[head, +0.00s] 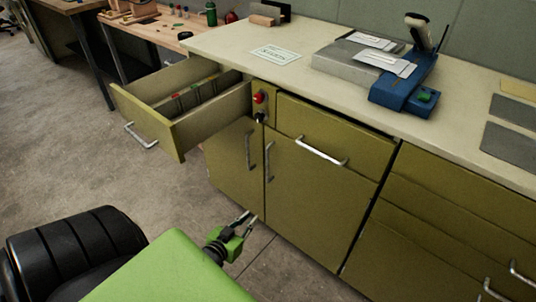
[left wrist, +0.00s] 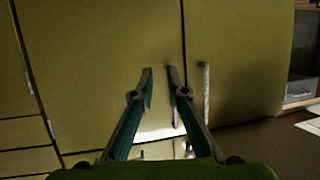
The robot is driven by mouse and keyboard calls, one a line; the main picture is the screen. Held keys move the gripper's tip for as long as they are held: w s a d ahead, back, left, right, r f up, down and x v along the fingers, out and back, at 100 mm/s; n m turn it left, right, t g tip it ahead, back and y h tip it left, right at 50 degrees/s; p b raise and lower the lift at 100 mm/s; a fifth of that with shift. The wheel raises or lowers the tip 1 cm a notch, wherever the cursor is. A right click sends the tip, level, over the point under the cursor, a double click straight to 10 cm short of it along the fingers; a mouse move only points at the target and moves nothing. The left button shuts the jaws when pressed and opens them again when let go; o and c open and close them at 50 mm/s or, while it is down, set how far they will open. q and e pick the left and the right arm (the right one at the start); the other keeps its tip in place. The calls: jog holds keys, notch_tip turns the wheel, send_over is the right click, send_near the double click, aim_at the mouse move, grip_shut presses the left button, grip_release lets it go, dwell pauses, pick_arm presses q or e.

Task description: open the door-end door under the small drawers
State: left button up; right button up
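Two olive doors stand side by side under the small drawers in the head view: a left door (head: 230,165) with an upright handle (head: 249,152), and a wider right door (head: 315,200) with an upright handle (head: 268,160). Both doors look shut. I cannot tell which is the door-end one. My left gripper (head: 249,217) is open and empty, low in front of the doors near their seam. In the left wrist view, apparently upside down, its fingers (left wrist: 160,70) point at the door fronts. One upright handle (left wrist: 205,92) shows beside them. My right gripper is out of view.
The drawer (head: 145,122) above the left door is pulled out and juts over the floor. A drawer (head: 335,135) above the right door is shut. More drawers (head: 440,230) stand at the right. A blue tool (head: 405,90) sits on the worktop (head: 225,42).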

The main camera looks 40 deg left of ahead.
pick_arm(q)
jog(key=w+a+r+t+b, duration=0.1)
jog(key=w+a+r+t, duration=0.1)
jog(key=r, duration=0.3)
jog(key=w+a+r+t+b, duration=0.2)
jog(key=r, duration=0.4)
jog(key=w+a+b, duration=0.2)
jog(key=w, duration=1.1)
jog(key=shift+y+b, duration=0.3)
jog(key=shift+y, duration=0.1)
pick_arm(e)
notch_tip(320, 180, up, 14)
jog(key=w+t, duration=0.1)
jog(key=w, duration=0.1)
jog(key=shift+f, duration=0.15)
pick_arm(q)
jog(key=shift+w+a, duration=0.1)
grip_shut()
